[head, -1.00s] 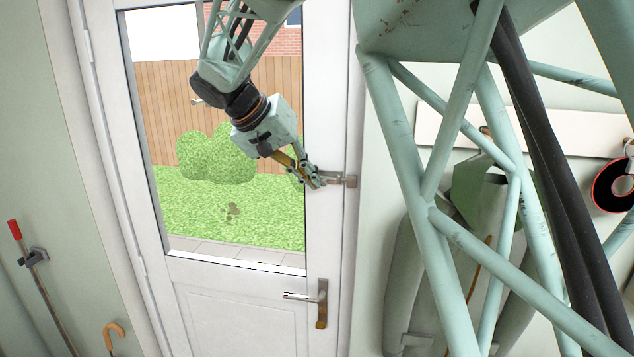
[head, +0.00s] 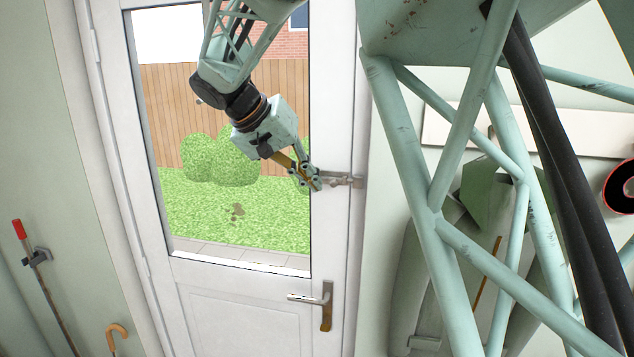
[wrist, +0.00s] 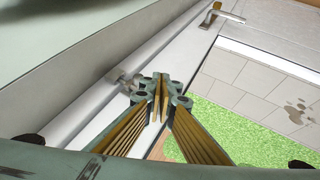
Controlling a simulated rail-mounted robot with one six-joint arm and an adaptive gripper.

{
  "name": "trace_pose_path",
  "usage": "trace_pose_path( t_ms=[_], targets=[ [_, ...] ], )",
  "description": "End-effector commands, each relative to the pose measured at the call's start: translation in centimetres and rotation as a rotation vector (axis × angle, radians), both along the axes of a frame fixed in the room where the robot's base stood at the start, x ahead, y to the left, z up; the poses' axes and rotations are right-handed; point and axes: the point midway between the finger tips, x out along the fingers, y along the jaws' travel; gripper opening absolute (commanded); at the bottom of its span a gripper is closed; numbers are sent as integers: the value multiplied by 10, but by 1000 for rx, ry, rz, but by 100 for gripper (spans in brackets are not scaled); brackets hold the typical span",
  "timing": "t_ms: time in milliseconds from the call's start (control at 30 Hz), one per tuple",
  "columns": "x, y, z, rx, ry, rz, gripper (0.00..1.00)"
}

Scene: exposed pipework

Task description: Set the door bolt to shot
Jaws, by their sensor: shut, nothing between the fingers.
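The door bolt (head: 344,181) is a small metal bolt on the right edge of the white door (head: 245,268), by the frame, above the door handle. My gripper (head: 315,184) is shut at the left end of the bolt, with nothing between its fingers. In the wrist view the shut fingertips (wrist: 160,84) are beside the bolt (wrist: 127,83), which shows to their left. The fingers hide part of the bolt, so I cannot tell whether they touch it or how far its bar reaches.
The door handle (head: 310,299) is below the bolt. An umbrella-like cane handle (head: 117,331) and a red-handled stick (head: 20,230) are at the lower left. Coats (head: 465,265) hang on the wall to the right, behind my lattice frame.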

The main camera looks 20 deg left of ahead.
Motion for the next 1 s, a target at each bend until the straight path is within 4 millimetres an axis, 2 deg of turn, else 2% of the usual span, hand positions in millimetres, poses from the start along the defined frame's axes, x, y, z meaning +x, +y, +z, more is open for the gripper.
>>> trace_pose_path(
  t_ms=[133, 300, 700, 1000],
  targets=[
    [-3, 10, -6, 0, 0, -2, 0],
    [-18, 19, 19, 3, -2, -1, 0],
    [-48, 37, 60, 2, -1, -2, 0],
    [-57, 42, 73, 0, 0, -2, 0]
  ],
)
